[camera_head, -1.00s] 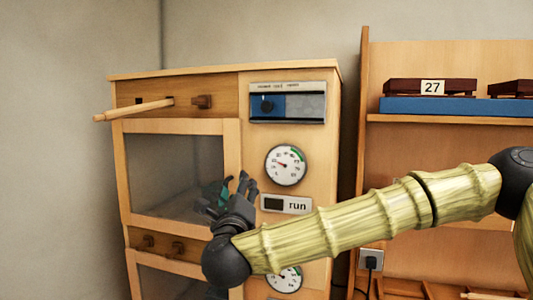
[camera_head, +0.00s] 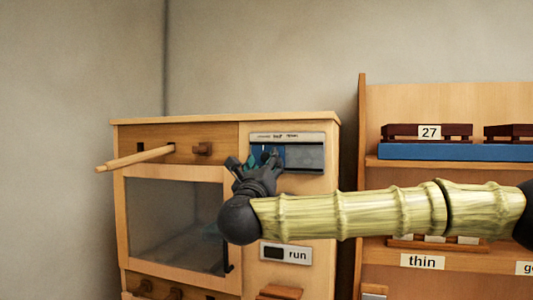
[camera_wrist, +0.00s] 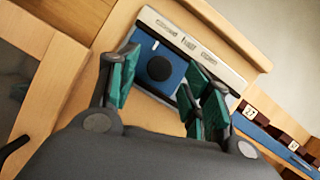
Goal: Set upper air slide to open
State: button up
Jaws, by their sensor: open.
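The upper air slide (camera_head: 313,157) is a panel high on the right part of the wooden cabinet, under a pale strip with small labels too small to read. Its blue plate (camera_wrist: 146,53) with a round black knob (camera_wrist: 159,68) sits at the left end of the track. My gripper (camera_head: 254,163) is in front of the left part of the slide and hides much of the blue plate in the head view. In the wrist view my gripper (camera_wrist: 162,88) is open, with its green-padded fingers on either side of the knob. Whether they touch the knob I cannot tell.
A "run" sign (camera_head: 287,254) is under my arm. A shelf (camera_head: 450,164) with a blue board stands right.

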aim_at(266, 156)
jog(key=shift+p+x, duration=0.35)
jog(key=shift+x, duration=0.9)
grip_shut()
